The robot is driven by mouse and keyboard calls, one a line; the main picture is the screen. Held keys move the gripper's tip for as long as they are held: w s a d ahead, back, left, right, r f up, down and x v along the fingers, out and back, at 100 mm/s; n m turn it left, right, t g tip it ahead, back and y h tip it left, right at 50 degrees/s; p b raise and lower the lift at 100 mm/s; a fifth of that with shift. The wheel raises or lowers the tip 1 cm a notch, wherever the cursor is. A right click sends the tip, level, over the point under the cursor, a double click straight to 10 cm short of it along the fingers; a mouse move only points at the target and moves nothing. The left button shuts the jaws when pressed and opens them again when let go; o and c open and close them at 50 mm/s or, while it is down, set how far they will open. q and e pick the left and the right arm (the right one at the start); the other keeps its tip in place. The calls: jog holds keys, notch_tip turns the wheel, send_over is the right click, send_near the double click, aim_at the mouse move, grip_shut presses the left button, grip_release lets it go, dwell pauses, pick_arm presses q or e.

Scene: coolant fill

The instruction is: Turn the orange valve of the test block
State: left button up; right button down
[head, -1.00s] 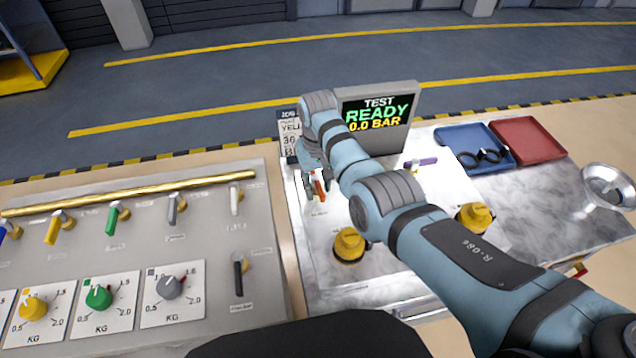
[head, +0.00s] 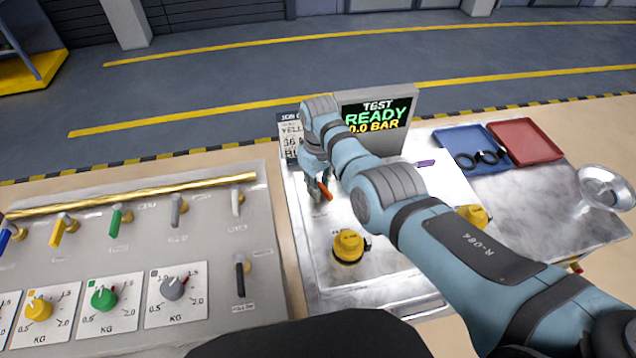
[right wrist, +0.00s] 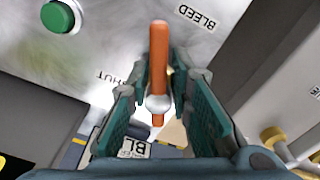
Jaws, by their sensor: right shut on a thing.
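The orange valve (head: 325,190) is a short lever on the pale test block (head: 315,240), below and left of the display. My right gripper (head: 316,184) is at it from above, with its arm coming in from the right. In the right wrist view, the orange lever (right wrist: 158,65) stands between the two teal fingers of the gripper (right wrist: 160,92), which is shut on it. Labels reading BLEED (right wrist: 197,18) and, partly covered, SHUT lie beside the lever. The lever's base is partly hidden by the fingers. My left gripper is not in view.
A display (head: 376,118) reads TEST READY 0.0 BAR. Yellow knobs (head: 348,245) and a purple lever (head: 426,163) are on the block. A blue tray (head: 455,139) with black rings, a red tray (head: 525,140) and a metal bowl (head: 606,186) lie right. A lever panel (head: 140,250) stands left.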

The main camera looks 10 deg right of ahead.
jog(key=n, duration=0.3)
jog(key=shift+w+d+r, duration=0.15)
jog(key=shift+w+d, duration=0.05)
jog(key=shift+w, duration=0.05)
jog(key=n, duration=0.2)
jog(key=shift+w+d+n, duration=0.1)
jog(key=shift+w+n, duration=0.05)
jog(key=shift+n, duration=0.15)
jog(key=n, duration=0.1)
jog(key=n+b, duration=0.1)
jog(key=n, duration=0.1)
jog(key=shift+w+d+n, duration=0.1)
jog(key=shift+w+n, duration=0.1)
jog(key=shift+n, duration=0.1)
jog(key=shift+w+n+b, duration=0.2)
jog(key=shift+n+b, duration=0.5)
jog(key=shift+n, duration=1.1)
jog(key=c, duration=1.7)
grip_release()
jog(key=shift+o, duration=1.2)
jog(key=shift+w, duration=0.1)
